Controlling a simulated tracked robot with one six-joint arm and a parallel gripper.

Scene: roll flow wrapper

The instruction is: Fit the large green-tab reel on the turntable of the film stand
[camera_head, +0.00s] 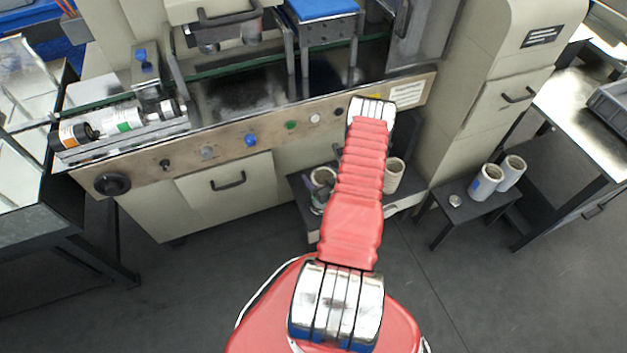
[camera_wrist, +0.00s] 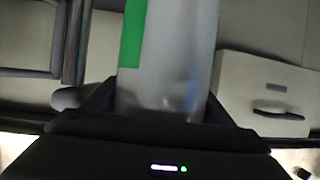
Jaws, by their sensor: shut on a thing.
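The green-tab reel (camera_wrist: 165,70), a pale shiny cylinder with a green patch on its left side, fills the middle of the wrist view. My gripper (camera_wrist: 160,110) is shut on its near end. The reel's far end is cut off by the top of the picture. In the head view my red arm reaches forward to the machine front and hides my gripper and the held reel. I cannot make out the film stand's turntable for certain.
A white roll with a green mark (camera_head: 122,118) lies at the machine's left, beside an orange-marked one (camera_head: 75,133). A low dark stool (camera_head: 478,215) bears two pale rolls and a small metal disc. A pale roll (camera_head: 394,175) stands right of my arm.

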